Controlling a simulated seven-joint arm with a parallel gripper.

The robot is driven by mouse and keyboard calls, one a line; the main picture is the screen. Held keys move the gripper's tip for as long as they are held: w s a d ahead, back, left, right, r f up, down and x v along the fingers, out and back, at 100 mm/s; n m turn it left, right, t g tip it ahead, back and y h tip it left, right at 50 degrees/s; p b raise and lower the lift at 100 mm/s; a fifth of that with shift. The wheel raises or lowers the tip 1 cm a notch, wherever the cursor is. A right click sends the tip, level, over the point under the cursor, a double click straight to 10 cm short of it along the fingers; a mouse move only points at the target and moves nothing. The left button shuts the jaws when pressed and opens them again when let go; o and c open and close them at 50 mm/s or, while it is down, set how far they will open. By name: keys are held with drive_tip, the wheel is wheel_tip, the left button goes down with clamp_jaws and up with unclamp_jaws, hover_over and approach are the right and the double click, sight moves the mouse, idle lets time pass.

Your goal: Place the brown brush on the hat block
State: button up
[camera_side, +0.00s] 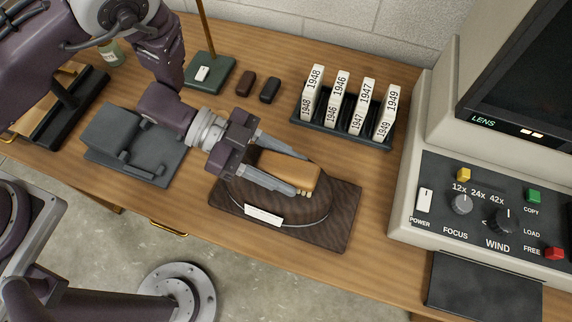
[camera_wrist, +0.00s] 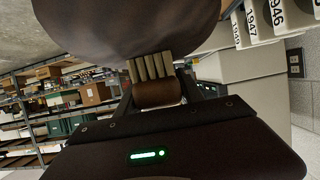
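The brown brush (camera_side: 290,169), a tan-brown block with pale bristles, sits between the two fingers of my gripper (camera_side: 288,170), which look closed against its sides. The hat block (camera_side: 248,195) is a dark brown wooden dome on a dark board, with a white label on its front. The brush is over the top of the dome, bristles down. In the wrist view the brush (camera_wrist: 158,94) lies between my fingertips (camera_wrist: 158,92), its bristles pointing at the dark dome (camera_wrist: 125,25). Whether the bristles touch the dome, I cannot tell.
A black rack (camera_side: 345,130) of upright year-marked boxes stands behind the block. Two small dark blocks (camera_side: 257,86) and a green stand base (camera_side: 209,75) lie further back. A grey cradle (camera_side: 135,147) is left, a film reader (camera_side: 490,205) right.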

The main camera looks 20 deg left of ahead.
drive_tip(key=o, duration=0.4)
drive_tip(key=shift+c, duration=0.2)
drive_tip(key=v, duration=1.2)
